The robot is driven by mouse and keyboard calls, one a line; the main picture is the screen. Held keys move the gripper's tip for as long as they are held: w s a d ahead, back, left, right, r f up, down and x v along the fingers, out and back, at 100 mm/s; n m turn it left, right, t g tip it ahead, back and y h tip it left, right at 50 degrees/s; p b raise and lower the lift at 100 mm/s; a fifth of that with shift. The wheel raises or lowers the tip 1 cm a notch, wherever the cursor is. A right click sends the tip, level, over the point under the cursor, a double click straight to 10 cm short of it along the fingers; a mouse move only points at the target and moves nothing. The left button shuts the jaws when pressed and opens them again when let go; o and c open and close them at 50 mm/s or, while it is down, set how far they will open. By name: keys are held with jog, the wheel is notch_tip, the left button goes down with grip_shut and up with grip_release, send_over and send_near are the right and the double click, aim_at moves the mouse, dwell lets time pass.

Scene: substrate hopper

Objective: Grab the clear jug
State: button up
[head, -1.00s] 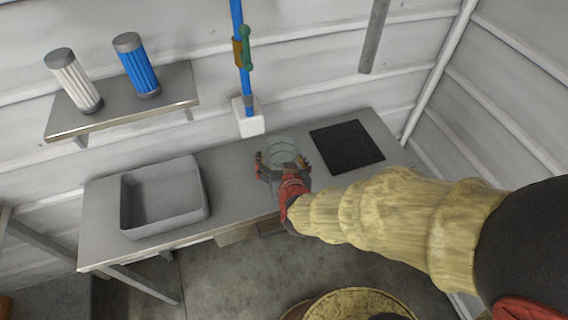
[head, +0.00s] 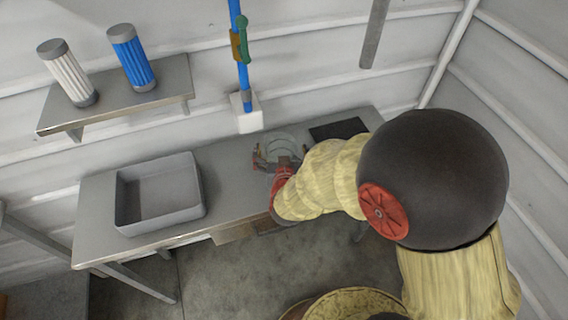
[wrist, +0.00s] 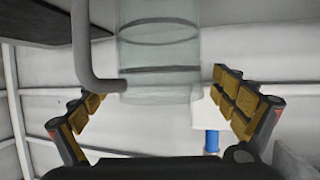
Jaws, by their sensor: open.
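The clear jug (head: 279,143) stands on the metal table below the blue pipe in the head view. In the wrist view the jug (wrist: 160,60) is see-through with dark rings, and a grey handle (wrist: 84,50) hangs on its left side. My gripper (head: 278,158) is at the jug's near side. Its padded fingers are open in the wrist view (wrist: 165,105), one to each side of the jug's lower part. I cannot tell whether either finger touches the jug or handle.
A grey bin (head: 160,194) stands on the metal table (head: 229,185) to the left. A dark mat (head: 338,129) lies to the right, partly covered by my arm. A blue pipe with a green valve handle (head: 242,40) runs down the wall to a white block (head: 246,115). A shelf (head: 120,97) holds two cylinders.

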aim_at(281, 142)
jog(key=b+x, duration=0.1)
jog(key=x, duration=0.3)
jog(key=shift+s+f+b, duration=0.15)
jog(key=shift+f+b, duration=0.15)
jog(key=shift+b, duration=0.05)
jog(key=shift+w, duration=0.4)
jog(key=shift+c, duration=0.8)
jog(key=shift+s, duration=0.1)
jog(key=c, duration=1.1)
jog(key=shift+c, duration=0.8)
